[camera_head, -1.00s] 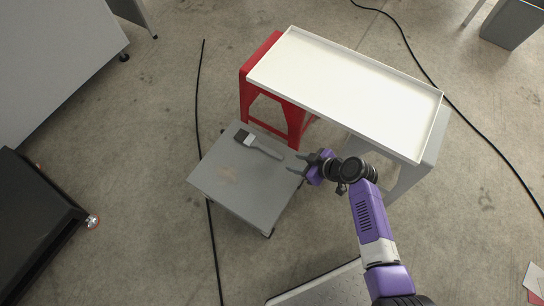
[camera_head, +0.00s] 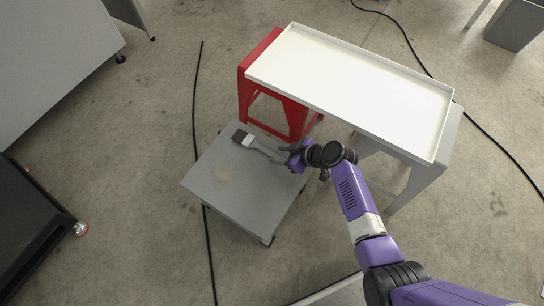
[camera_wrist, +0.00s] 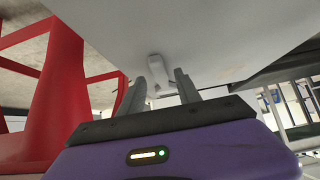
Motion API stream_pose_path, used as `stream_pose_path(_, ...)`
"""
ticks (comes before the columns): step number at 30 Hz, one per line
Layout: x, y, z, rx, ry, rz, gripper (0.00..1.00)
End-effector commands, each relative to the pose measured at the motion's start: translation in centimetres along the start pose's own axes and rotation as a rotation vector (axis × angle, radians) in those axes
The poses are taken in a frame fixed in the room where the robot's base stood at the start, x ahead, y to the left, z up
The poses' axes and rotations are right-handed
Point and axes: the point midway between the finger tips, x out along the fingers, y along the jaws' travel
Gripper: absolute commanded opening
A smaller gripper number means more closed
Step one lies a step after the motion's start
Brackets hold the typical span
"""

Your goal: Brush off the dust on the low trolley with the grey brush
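The low trolley (camera_head: 238,205) is a grey flat platform at the centre-left of the head view. A faint tan dust patch (camera_head: 223,175) lies on its left part. The grey brush (camera_head: 262,151) lies on the trolley near its far edge, its dark bristle end to the left and its handle pointing right towards my gripper (camera_head: 281,155). In the wrist view, my gripper (camera_wrist: 160,88) is open, and the brush (camera_wrist: 156,70) shows between and just beyond the fingertips. I cannot tell whether a finger touches the handle.
A white tray table (camera_head: 350,85) stands above and right of the trolley on a red trestle (camera_head: 262,80) and a grey trestle (camera_head: 425,165), close to my arm. The red trestle also shows in the wrist view (camera_wrist: 62,85). A black cable (camera_head: 195,120) runs along the floor at left.

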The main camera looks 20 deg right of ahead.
Motion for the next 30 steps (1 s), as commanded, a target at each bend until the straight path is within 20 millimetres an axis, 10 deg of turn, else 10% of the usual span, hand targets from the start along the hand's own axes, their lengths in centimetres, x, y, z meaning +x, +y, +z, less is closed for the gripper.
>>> stream_pose_path(16, 1.49, 0.0, 0.01, 0.001, 0.0, 0.0, 0.4)
stream_pose_path(30, 1.49, 0.0, 0.02, 0.001, 0.0, 0.0, 0.0)
